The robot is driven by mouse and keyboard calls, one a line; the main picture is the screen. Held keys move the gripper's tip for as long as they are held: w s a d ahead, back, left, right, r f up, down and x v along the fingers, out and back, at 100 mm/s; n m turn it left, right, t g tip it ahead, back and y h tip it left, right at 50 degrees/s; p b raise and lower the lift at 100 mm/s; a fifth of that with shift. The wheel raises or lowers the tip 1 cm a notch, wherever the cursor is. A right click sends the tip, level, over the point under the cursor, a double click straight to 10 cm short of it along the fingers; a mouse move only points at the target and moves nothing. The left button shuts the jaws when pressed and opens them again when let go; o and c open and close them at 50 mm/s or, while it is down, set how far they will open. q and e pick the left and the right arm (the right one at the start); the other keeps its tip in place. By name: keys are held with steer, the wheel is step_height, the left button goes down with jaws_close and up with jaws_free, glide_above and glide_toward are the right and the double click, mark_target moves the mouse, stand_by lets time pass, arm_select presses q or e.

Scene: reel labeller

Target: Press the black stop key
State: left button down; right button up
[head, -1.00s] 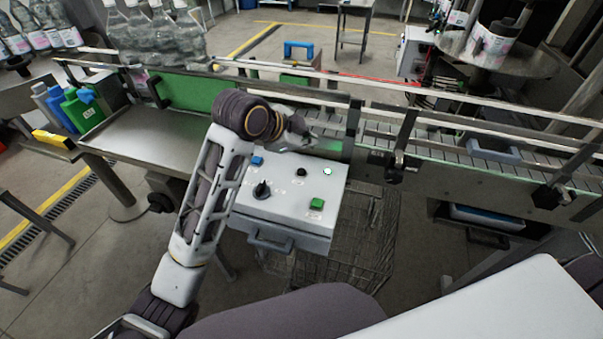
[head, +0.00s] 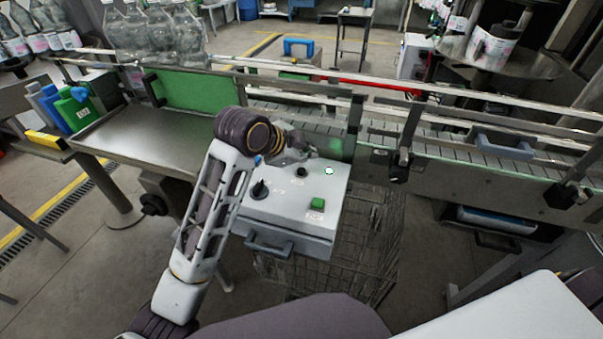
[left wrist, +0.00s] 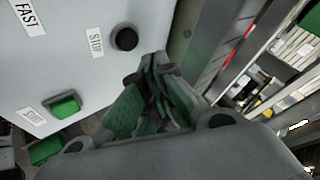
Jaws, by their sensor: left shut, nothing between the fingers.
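The control box (head: 287,222) has a pale top panel below the conveyor. The black stop key (head: 301,171) is a small round button on it. In the left wrist view the stop key (left wrist: 124,38) stands beside a STOP label (left wrist: 96,42). My left gripper (head: 305,152) is shut and empty, just beyond the stop key on the conveyor side. In the left wrist view its fingers (left wrist: 160,85) lie below and right of the key, with a visible gap; the key is not covered. My right gripper is not in view.
The panel also holds a green key (head: 317,203), a black knob (head: 260,188), a lit lamp (head: 329,170) and a blue key (head: 258,160) partly behind my arm. The conveyor (head: 440,143) with rails runs behind the box. Bottles (head: 150,35) stand at the back left.

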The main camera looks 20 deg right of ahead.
mark_target(301, 172)
arm_select(q)
steer(key=shift+f, duration=0.8)
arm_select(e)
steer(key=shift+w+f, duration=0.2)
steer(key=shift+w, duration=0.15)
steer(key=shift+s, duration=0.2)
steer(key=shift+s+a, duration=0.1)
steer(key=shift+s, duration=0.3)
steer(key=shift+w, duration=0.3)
arm_select(q)
steer(key=shift+f, duration=0.25)
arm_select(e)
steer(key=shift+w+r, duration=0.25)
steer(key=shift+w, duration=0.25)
arm_select(q)
steer(key=shift+f, duration=0.1)
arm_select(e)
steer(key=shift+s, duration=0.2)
